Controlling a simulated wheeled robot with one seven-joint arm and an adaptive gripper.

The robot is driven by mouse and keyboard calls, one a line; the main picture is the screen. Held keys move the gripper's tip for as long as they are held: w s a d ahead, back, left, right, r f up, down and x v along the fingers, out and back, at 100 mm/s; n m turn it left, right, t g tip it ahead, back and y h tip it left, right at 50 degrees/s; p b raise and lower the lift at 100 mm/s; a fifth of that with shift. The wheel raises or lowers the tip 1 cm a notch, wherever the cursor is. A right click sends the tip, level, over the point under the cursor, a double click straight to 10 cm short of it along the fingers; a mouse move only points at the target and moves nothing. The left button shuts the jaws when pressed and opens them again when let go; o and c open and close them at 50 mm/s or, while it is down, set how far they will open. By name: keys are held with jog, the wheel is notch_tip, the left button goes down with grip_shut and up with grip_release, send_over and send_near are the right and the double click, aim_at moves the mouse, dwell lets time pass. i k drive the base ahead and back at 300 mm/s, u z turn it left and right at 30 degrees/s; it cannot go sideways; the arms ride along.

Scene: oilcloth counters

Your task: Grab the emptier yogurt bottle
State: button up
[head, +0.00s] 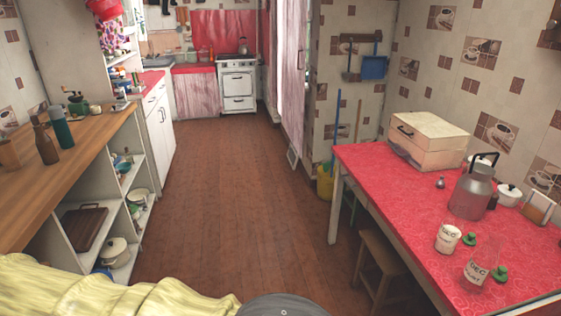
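Two bottles with white labels stand upright on the red oilcloth table at the right in the head view. The farther bottle (447,238) looks mostly white inside. The nearer bottle (478,268) has a clear, see-through upper part, with white showing low around its label. The labels are too small to read fully, and the exact fill levels are hard to tell. A green cap-like piece (469,240) lies beside the farther bottle, and another (500,273) beside the nearer one. My gripper is not in view.
The red table (385,185) also holds a grey milk can (471,193), a cream box (428,140) and a white pot (509,194). A wooden stool (383,262) stands at its near side. A wooden counter (75,165) is at left. The brown floor between is clear.

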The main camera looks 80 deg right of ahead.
aim_at(485, 261)
jog(key=z, duration=4)
